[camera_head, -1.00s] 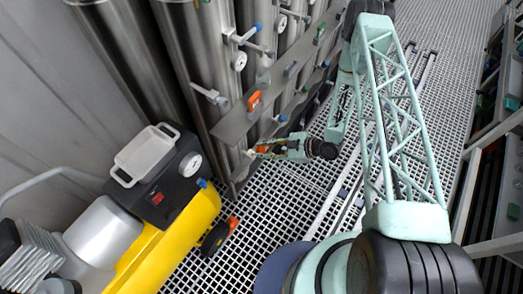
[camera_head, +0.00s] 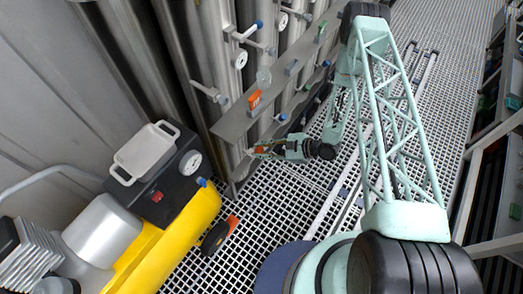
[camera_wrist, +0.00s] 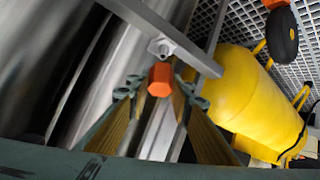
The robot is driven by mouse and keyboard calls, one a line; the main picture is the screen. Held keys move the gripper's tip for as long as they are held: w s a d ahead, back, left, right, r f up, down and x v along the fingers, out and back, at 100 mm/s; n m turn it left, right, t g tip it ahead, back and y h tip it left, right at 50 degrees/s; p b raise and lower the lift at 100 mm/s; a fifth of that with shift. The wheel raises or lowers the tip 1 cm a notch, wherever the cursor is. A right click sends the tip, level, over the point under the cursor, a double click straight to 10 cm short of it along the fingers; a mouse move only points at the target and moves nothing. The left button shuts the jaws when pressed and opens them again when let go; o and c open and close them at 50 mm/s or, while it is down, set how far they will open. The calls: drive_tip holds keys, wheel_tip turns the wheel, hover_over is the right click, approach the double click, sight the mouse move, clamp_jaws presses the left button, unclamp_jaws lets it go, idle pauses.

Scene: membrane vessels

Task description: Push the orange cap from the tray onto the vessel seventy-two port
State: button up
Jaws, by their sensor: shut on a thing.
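My gripper (camera_wrist: 160,92) is shut on the orange cap (camera_wrist: 160,80), which sits between the fingertips in the wrist view. A pale metal port (camera_wrist: 160,47) on a grey bar lies just past the cap; I cannot tell whether they touch. I cannot read any vessel number. In the head view my gripper (camera_head: 262,150) is low beside the steel vessels (camera_head: 188,60), by the lower end of the rail. The white tray (camera_head: 145,150) rests on the compressor and looks empty.
The yellow compressor (camera_head: 180,235) stands at left.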

drive_tip(key=shift+w+a+f+b, duration=0.25)
drive_tip(key=shift+a+f+b, duration=0.1)
drive_tip(key=shift+f, duration=0.3)
drive_tip(key=shift+w+a+f+b, duration=0.25)
drive_tip(key=shift+f+b, duration=0.1)
drive_tip(key=shift+f, duration=0.3)
drive_tip(key=shift+w+a+f+b, duration=0.2)
drive_tip(key=shift+a+f+b, duration=0.05)
drive_tip(key=shift+f+b, duration=0.25)
drive_tip(key=shift+w+a+f+b, duration=0.15)
drive_tip(key=shift+a+f+b, duration=0.15)
drive_tip(key=shift+f, duration=0.3)
idle(1.0)
drive_tip(key=o, duration=0.9)
drive_tip(key=shift+d+r, duration=0.15)
drive_tip(key=shift+d, duration=0.05)
drive_tip(key=shift+v, duration=5.85)
